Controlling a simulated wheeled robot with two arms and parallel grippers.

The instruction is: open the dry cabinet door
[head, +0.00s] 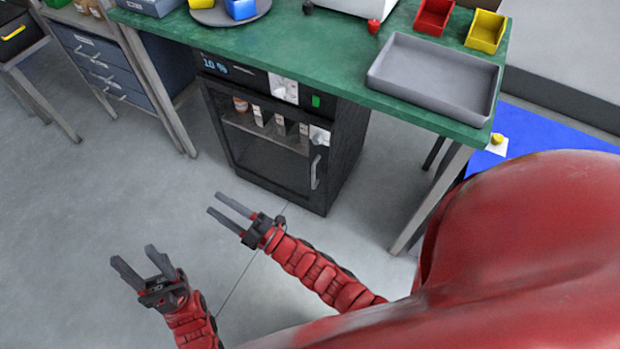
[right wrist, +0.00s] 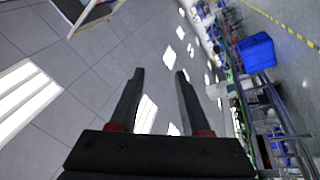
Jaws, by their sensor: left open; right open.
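The dry cabinet (head: 300,105) is a black box under the green bench in the head view. Its dark see-through door (head: 262,160) looks shut, with small boxes and a jar visible on a shelf inside. An upright silver handle (head: 315,172) is on the door's right side. My right gripper (head: 216,204) is open and empty in front of the cabinet, below and left of the handle and apart from it. It also shows open in the right wrist view (right wrist: 160,73). My left gripper (head: 134,256) is open and empty, farther left above the floor.
The green bench (head: 340,60) overhangs the cabinet and carries a grey tray (head: 440,75), red and yellow bins (head: 486,30) and blue bins. A bench leg (head: 430,200) stands right of the cabinet. Blue drawers (head: 110,70) are at left. The floor before the cabinet is clear.

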